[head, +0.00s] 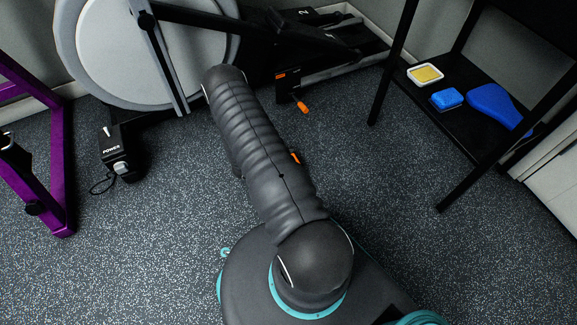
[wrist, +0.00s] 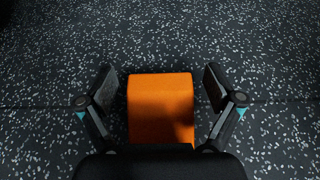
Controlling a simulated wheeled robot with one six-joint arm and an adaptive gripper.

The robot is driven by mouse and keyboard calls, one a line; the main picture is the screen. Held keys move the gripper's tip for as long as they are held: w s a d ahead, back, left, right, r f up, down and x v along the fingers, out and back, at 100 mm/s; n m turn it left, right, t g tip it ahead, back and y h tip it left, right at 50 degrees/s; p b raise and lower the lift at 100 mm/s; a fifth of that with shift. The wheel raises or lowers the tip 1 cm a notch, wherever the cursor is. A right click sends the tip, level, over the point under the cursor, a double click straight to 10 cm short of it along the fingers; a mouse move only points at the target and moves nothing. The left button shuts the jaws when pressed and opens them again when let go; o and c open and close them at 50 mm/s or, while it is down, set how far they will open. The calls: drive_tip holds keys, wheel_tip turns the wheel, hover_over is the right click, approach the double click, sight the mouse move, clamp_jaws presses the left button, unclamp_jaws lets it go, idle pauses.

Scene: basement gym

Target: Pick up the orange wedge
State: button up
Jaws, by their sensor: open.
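The orange wedge (wrist: 160,100) is in the wrist view, on the dark speckled floor. It stands between the two fingers of my gripper (wrist: 160,88), which are open, one on each side, with a narrow gap to the wedge on both sides. Its near end is hidden behind my gripper's body. In the head view, a small bit of orange (head: 295,157) shows at the right edge of my arm and may be the wedge. My arm hides the rest, and my gripper is not visible there.
A rowing machine (head: 320,45) with a round grey housing stands at the back. A purple frame (head: 58,180) is at the left. At the right, a black shelf (head: 440,112) holds a yellow sponge in a white dish (head: 425,75), a blue block (head: 447,99) and a blue paddle-shaped thing (head: 495,105).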

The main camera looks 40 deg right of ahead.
drive_tip(key=c, duration=1.4)
drive_tip(key=shift+o, duration=0.2)
drive_tip(key=shift+r, duration=0.1)
